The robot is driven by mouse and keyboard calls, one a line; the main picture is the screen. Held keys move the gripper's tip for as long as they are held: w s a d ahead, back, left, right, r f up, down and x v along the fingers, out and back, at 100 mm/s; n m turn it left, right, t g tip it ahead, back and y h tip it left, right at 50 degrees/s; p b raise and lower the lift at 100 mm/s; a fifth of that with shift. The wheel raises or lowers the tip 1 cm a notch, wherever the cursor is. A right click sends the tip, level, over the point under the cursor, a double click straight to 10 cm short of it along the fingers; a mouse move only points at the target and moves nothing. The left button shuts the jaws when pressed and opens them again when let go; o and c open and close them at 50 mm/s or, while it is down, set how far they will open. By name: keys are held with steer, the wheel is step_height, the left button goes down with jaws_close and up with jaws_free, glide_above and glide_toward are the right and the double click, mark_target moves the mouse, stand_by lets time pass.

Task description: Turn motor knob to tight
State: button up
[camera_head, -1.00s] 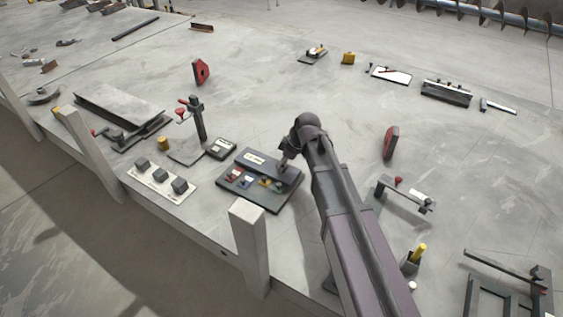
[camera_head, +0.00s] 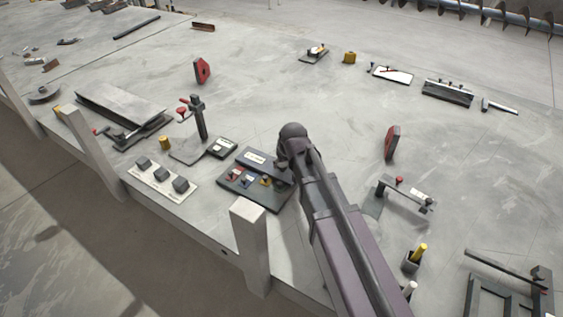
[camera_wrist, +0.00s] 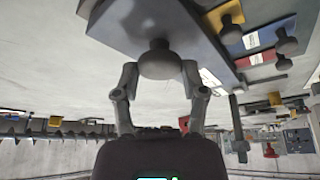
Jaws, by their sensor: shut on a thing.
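The control panel (camera_head: 226,187) is a dark board near the table's front edge, with small knobs over blue, red and yellow labels. In the wrist view the panel (camera_wrist: 150,22) fills the top. A round dark knob (camera_wrist: 160,60) sticks out of it toward the camera. My gripper (camera_wrist: 160,78) is shut on this knob, one finger on each side. Other dark knobs (camera_wrist: 231,29) sit to the right by the coloured labels. In the head view my wrist hides the panel's right end and the gripped knob. I cannot read which label belongs to this knob.
A white plate with several grey blocks (camera_head: 161,176) lies left of the panel. A small dark box (camera_head: 222,147) and a clamp stand (camera_head: 199,120) are behind it. A pale post (camera_head: 249,240) rises in front.

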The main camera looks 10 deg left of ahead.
steer(key=m, duration=0.2)
steer(key=m+h, duration=0.1)
steer(key=m, duration=0.1)
steer(key=shift+t+h, duration=0.3)
steer(key=m+h, duration=0.1)
steer(key=m, duration=0.2)
steer(key=shift+a+m, duration=0.15)
steer(key=shift+m, duration=0.25)
steer(key=m+h, duration=0.2)
steer(key=m, duration=0.2)
steer(key=shift+w+a, duration=0.1)
steer(key=shift+m+g+h, duration=0.5)
steer(key=shift+m+h, duration=0.1)
steer(key=shift+m, duration=1.2)
steer(key=o, duration=1.1)
steer(key=shift+f, duration=0.1)
steer(key=shift+o, duration=0.2)
